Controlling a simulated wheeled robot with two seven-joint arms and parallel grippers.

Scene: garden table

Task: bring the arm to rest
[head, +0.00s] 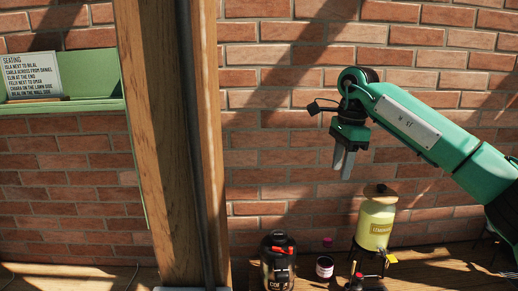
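My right arm (435,130), green with dark joints, reaches in from the right edge. My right gripper (343,164) hangs from its end, fingers pointing down, in front of the brick wall. It is above and left of the lemonade dispenser and apart from it. The grey fingers overlap in this view, so their gap cannot be judged. Nothing is seen hanging from them. My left arm and gripper are not in view.
A yellow lemonade dispenser (375,222) stands on a wooden table (440,268). A dark coffee container (278,262) and a small dark jar (324,268) stand left of it. A wooden post (160,150) rises left of centre. A seating card (32,77) rests on a green shelf (90,104).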

